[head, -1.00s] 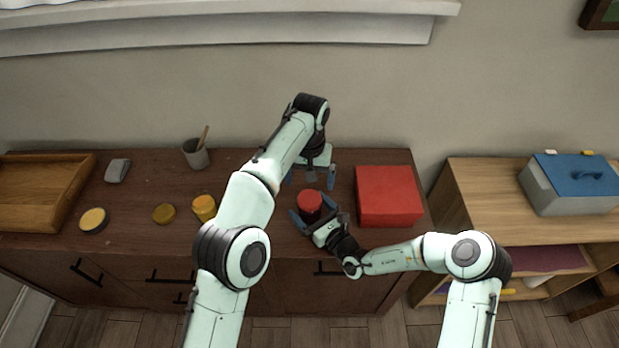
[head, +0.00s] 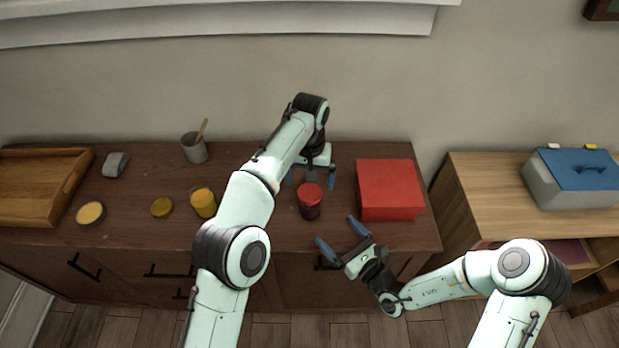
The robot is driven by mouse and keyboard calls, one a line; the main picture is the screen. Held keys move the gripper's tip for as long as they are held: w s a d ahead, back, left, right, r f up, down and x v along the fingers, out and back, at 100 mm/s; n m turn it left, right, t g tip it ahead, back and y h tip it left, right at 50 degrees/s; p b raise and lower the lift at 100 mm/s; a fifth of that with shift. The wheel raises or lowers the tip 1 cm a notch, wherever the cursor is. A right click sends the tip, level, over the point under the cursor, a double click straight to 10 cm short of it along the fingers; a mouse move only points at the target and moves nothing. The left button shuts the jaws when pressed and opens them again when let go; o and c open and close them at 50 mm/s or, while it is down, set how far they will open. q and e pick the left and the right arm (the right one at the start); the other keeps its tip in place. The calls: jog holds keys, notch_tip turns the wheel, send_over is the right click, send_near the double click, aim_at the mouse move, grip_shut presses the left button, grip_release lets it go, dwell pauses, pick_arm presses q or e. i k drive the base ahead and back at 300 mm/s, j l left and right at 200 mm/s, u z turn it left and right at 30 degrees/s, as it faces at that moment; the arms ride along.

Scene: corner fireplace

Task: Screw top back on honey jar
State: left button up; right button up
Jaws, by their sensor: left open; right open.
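A small jar with yellow-orange contents (head: 203,204), apparently the honey jar, stands on the dark cabinet left of my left arm. A flat round gold-brown lid (head: 162,208) lies on the cabinet just left of it. A dark jar with a red top (head: 310,199) stands upright further right. My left gripper (head: 310,180) is open, its fingers spread just behind the red-topped jar; contact cannot be told. My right gripper (head: 341,237) is open and empty, in front and to the right of that jar, apart from it.
A red box (head: 389,190) sits right of the red-topped jar. On the left are a wooden tray (head: 35,190), a round yellow-topped tin (head: 91,213), a grey block (head: 116,165) and a grey cup (head: 195,150) with a stick. A blue-lidded box (head: 580,170) stands on the right shelf.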

aim_at(204, 204)
jog(key=k+l, duration=0.8)
jog(key=l, duration=0.1)
